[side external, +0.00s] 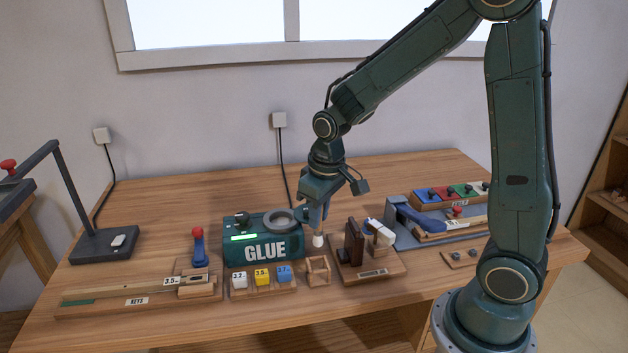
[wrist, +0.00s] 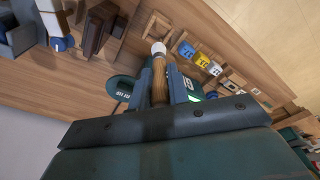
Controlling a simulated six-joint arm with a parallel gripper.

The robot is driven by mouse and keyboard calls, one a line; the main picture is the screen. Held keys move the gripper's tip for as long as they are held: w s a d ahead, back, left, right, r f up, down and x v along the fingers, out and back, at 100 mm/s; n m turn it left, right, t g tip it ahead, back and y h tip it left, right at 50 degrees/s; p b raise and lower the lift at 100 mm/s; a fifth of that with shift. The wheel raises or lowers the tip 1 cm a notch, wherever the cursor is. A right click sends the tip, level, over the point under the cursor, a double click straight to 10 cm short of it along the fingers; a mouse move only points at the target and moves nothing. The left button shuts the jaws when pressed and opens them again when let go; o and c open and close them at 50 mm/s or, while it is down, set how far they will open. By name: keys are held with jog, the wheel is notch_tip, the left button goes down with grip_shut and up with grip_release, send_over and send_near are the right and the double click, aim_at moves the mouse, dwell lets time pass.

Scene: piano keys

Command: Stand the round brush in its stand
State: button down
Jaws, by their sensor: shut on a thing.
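The round brush has a wooden handle and a white tip; the tip shows in the side view (side external: 318,241) and the whole brush in the wrist view (wrist: 159,88). My gripper (side external: 317,220) is shut on its handle, with the two fingers (wrist: 159,74) on either side. The brush hangs tip down, just right of the glue pot. A small open wooden frame (side external: 318,271), which looks like the stand, is on the table in front of the brush. It also appears beyond the tip in the wrist view (wrist: 157,25). The brush is apart from it.
The green glue pot (side external: 264,250) with its grey ring is close on the left. A wooden base with an upright dark brown block (side external: 354,242) is close on the right. White, yellow and blue blocks (side external: 262,279) sit left of the frame. The front table strip is clear.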

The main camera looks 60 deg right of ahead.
aim_at(319, 229)
jog(key=shift+f, duration=2.15)
jog(key=shift+f, duration=2.7)
dwell(3.2)
